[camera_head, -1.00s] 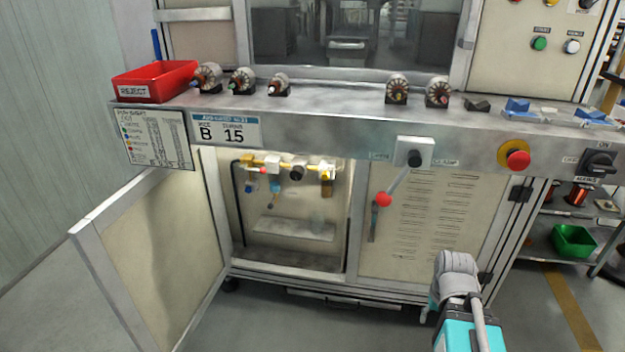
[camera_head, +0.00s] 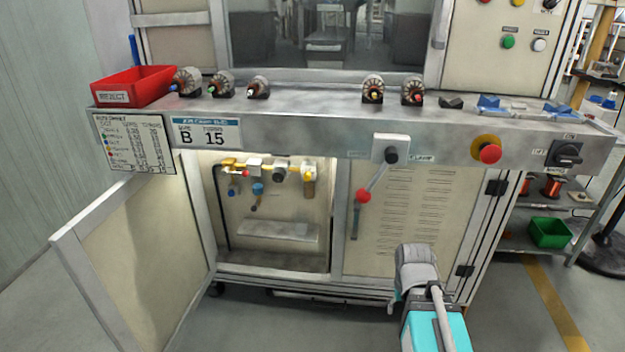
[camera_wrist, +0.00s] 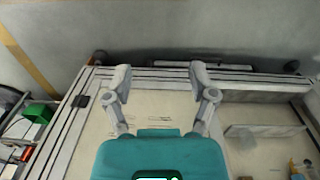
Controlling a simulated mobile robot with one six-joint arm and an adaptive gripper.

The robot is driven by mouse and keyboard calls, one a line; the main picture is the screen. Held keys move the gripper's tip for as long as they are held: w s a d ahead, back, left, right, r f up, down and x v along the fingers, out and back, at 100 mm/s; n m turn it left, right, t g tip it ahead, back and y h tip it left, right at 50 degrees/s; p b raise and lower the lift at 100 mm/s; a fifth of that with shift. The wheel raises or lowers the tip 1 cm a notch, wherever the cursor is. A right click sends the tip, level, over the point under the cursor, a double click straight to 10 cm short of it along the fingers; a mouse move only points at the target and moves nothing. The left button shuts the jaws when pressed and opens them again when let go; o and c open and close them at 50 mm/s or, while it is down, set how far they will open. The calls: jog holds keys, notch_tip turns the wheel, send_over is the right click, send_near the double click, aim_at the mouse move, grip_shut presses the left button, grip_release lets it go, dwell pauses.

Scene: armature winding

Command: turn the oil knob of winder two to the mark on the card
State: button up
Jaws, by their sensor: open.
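The open cabinet under the bench holds a row of brass fittings with a dark round knob (camera_head: 279,173), a blue knob (camera_head: 258,189) and another blue part (camera_head: 233,189). I cannot tell which is the oil knob. The card (camera_head: 132,142) with coloured dots and small print hangs on the bench front at left; its print is too small to read. Beside it a plate (camera_head: 205,134) reads B 15. My gripper (camera_wrist: 160,80) is open and empty in the wrist view, in front of the louvred panel, apart from the fittings. My arm is low right in the head view.
The cabinet door (camera_head: 135,255) stands swung open at left. A red-balled lever (camera_head: 363,195) juts out right of the opening. A red stop button (camera_head: 489,153) and a black switch (camera_head: 567,153) sit further right. A red reject bin (camera_head: 133,87) and several armatures stand on the bench.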

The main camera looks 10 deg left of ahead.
jog(key=w+a+r+n+t+h+b, duration=0.1)
jog(key=w+a+n+t+h, duration=0.2)
jog(key=w, duration=0.4)
jog(key=w+a+r+n+t+h+b, duration=0.1)
jog(key=w+n+t+h, duration=0.1)
jog(key=w+n, duration=0.35)
jog(key=n+t+y+b, duration=0.4)
jog(key=n+t, duration=0.9)
jog(key=n, duration=0.9)
send_near(306, 178)
jog(key=s, duration=0.3)
jog(key=shift+s+d+r, duration=0.15)
jog(key=shift+s, duration=0.05)
jog(key=shift+w, duration=0.1)
jog(key=w, duration=1.3)
jog(key=shift+w+d, duration=0.35)
